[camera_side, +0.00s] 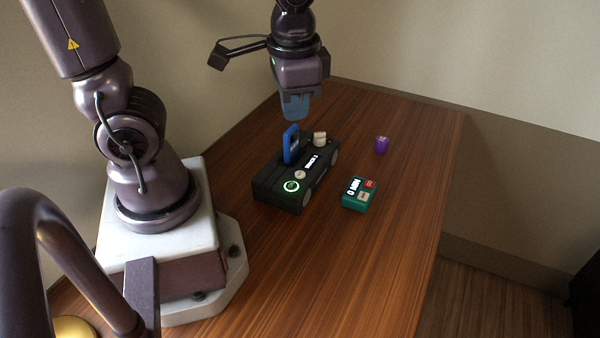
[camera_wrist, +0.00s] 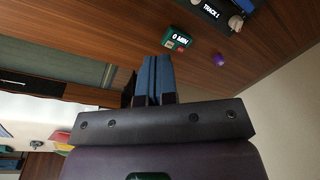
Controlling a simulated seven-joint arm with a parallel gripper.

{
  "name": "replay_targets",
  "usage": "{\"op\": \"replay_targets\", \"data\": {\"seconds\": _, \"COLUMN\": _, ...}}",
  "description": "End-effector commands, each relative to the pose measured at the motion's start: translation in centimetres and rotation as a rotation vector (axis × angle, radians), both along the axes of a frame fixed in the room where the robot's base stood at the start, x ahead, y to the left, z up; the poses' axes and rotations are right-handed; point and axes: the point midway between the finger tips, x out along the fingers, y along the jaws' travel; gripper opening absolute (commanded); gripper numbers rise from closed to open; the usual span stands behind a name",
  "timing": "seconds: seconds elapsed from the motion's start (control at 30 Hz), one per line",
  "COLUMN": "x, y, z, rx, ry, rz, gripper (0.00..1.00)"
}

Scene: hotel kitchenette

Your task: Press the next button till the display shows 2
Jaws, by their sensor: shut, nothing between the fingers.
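A black player (camera_side: 268,184) sits on the wooden table with a lit display (camera_side: 311,161) that reads TRACK 1; the display also shows in the wrist view (camera_wrist: 213,9). On its top are a round pale button (camera_side: 300,174), a button with a glowing green ring (camera_side: 291,186) and a cream knob-like part (camera_side: 320,139). A blue panel (camera_side: 291,144) stands upright on it. I cannot read which button is next. My gripper (camera_side: 296,116) is shut and empty, its blue fingers pointing down above the player's far end, apart from it. The fingers also show in the wrist view (camera_wrist: 155,78).
A teal timer (camera_side: 359,194) with a display reading 0 MIN and red and beige buttons lies right of the player. A small purple object (camera_side: 381,145) stands farther back. The table (camera_side: 335,270) is clear toward the front and right edge.

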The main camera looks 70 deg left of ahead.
Motion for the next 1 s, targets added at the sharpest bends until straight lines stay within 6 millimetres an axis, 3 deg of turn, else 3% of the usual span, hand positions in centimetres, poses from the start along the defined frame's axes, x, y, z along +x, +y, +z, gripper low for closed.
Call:
{"op": "replay_targets", "data": {"seconds": 0.3, "x": 1.3, "y": 3.9, "z": -6.6, "rx": 0.226, "ry": 0.331, "rz": -0.084, "gripper": 0.00}}
{"op": "replay_targets", "data": {"seconds": 0.5, "x": 1.9, "y": 6.8, "z": -9.8, "rx": 0.386, "ry": 0.480, "rz": -0.153, "gripper": 0.00}}
{"op": "replay_targets", "data": {"seconds": 0.7, "x": 3.4, "y": 9.2, "z": -10.4, "rx": 0.526, "ry": 0.517, "rz": -0.199, "gripper": 0.00}}
{"op": "replay_targets", "data": {"seconds": 1.0, "x": 3.8, "y": 9.7, "z": -9.9, "rx": 0.562, "ry": 0.498, "rz": -0.188, "gripper": 0.00}}
